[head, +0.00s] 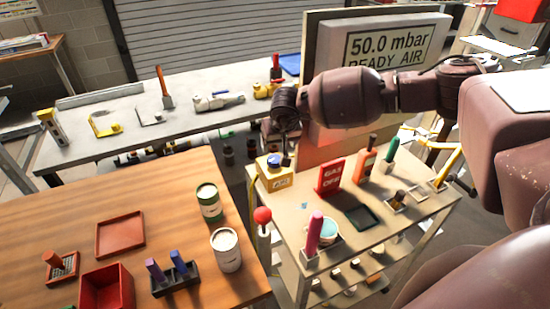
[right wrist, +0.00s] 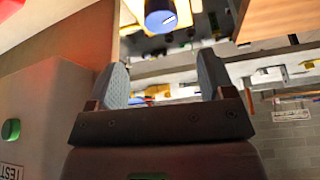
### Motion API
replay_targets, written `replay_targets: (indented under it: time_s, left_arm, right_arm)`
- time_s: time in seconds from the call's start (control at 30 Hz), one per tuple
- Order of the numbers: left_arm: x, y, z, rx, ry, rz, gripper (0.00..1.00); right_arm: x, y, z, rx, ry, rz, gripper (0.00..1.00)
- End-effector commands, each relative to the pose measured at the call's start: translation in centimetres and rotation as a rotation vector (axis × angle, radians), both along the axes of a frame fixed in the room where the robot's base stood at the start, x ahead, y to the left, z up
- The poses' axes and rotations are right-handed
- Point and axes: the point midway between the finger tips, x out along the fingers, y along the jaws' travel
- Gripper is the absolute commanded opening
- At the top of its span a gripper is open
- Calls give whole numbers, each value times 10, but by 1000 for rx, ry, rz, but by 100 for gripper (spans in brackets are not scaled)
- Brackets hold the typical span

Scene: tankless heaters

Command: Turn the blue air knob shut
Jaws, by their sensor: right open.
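The blue air knob (head: 274,160) is on top of a yellow box (head: 275,180) with a blue AIR label, at the back left corner of the cart. In the right wrist view the blue knob (right wrist: 160,18) shows at the top edge with a white line on its face, beyond the fingertips. My right gripper (head: 288,150) is just above and beside the knob in the head view. In the right wrist view its two fingers (right wrist: 163,68) are spread apart with nothing between them. The fingertips are partly hidden in the head view. My left gripper is not in view.
A display panel (head: 385,45) reading 50.0 mbar READY AIR stands behind the box. A red GAS OFF sign (head: 330,176), an orange bottle (head: 365,160) and a pink-handled tool (head: 313,233) stand on the cart. A red ball-topped lever (head: 262,215) is in front of the box.

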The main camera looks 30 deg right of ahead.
Motion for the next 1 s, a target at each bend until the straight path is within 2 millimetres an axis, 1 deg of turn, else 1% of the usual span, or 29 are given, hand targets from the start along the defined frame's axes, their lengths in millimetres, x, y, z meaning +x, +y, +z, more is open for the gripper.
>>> replay_targets:
  time_s: [0.17, 0.4, 0.6, 0.8, 1.0]
  left_arm:
    - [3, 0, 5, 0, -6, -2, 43]
    - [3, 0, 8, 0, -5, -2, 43]
    - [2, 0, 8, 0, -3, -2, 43]
    - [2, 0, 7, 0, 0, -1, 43]
    - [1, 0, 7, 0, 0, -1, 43]
  right_arm:
    - [8, -1, -22, 1, 2, -2, 75]
    - [23, -4, -58, 4, 2, -4, 75]
    - [32, -7, -81, 4, 1, -4, 75]
    - [37, -8, -93, 4, 0, -3, 75]
    - [38, -8, -95, 4, 0, -2, 75]
